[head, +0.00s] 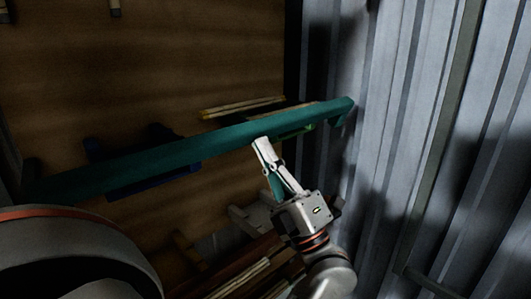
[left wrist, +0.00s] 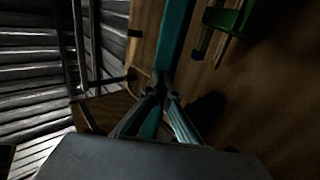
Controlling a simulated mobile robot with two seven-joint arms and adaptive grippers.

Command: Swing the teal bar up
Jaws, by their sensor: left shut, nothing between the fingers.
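The teal bar (head: 190,150) runs slantwise across the head view, from the left edge up to a bent end near the corrugated metal wall. In the left wrist view the teal bar (left wrist: 174,40) comes down from the top edge and shows again between my finger links. My left gripper (head: 262,144) is shut and empty, its tips at the lower edge of the bar, right of its middle. The closed tips also show over the bar in the left wrist view (left wrist: 157,88). I cannot tell whether they touch it. My right gripper is not in view.
A corrugated metal wall (head: 410,130) stands on the right. A brown wooden surface (head: 150,60) lies behind the bar. A dark blue object (head: 150,176) and thin wooden sticks (head: 240,107) are close to the bar. More pale sticks (head: 240,277) lie low, left of my arm.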

